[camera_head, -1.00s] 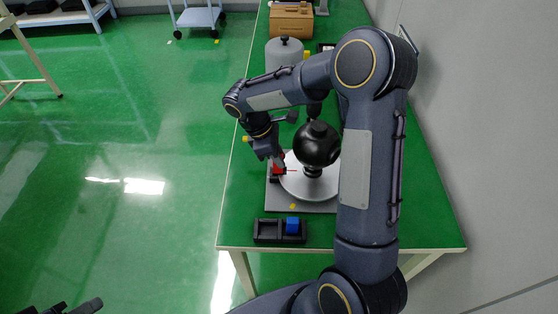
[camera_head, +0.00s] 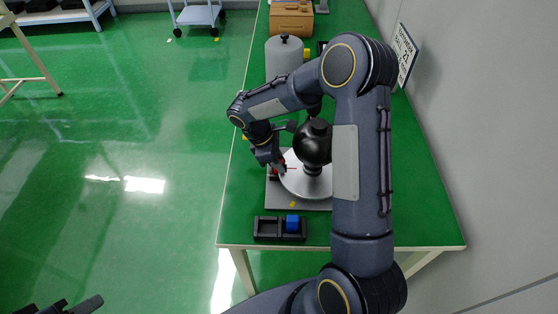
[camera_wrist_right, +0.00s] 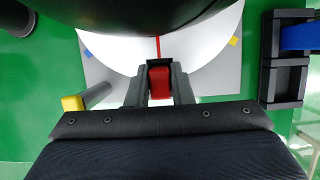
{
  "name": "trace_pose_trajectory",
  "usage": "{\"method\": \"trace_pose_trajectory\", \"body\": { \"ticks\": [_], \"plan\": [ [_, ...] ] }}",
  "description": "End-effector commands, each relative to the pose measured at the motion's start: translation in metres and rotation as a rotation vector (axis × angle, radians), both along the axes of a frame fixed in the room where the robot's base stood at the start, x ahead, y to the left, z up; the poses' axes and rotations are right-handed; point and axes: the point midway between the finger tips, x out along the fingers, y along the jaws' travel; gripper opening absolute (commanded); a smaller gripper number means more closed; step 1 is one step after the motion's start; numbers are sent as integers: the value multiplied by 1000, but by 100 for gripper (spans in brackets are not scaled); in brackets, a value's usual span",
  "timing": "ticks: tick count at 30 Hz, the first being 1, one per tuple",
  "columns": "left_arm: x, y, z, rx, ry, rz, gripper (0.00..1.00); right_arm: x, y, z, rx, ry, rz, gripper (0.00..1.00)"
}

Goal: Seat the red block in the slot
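The red block (camera_wrist_right: 159,82) sits between the fingers of my right gripper (camera_wrist_right: 160,90) in the right wrist view, with both fingers against its sides. A small dark holder (camera_wrist_right: 151,66) frames its far end, at the rim of the white disc (camera_wrist_right: 205,50); how deep the block sits in the slot cannot be told. In the head view my right gripper (camera_head: 277,167) is low at the disc's left edge, and only a little red shows. My left gripper (camera_head: 75,306) is at the bottom left corner, cut off by the frame, away from the table.
A black ball-shaped part (camera_head: 313,143) stands over the disc, close beside my right gripper. A black two-compartment tray (camera_head: 267,229) holds a blue block (camera_head: 292,223) on its right; its left compartment is empty.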

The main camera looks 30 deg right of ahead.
Motion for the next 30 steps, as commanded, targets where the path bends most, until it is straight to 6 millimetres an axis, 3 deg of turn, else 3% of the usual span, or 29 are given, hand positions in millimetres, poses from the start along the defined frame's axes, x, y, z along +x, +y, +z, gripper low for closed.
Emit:
{"method": "trace_pose_trajectory", "body": {
  "ticks": [8, 18, 24, 30],
  "plan": [
    [0, 0, 1, 0, 0, 0, 36, 4, 5, 17, 0, -5, 1, 39],
    [0, 0, -2, 0, 0, 0, 36, 18, 29, 83, 1, -5, 2, 39],
    [0, 0, -3, 0, 0, 0, 36, 24, 38, 108, 2, -3, 1, 39],
    [0, 0, -3, 0, 0, 0, 36, 9, 34, 130, 34, -49, -57, 39]
  ]
}}
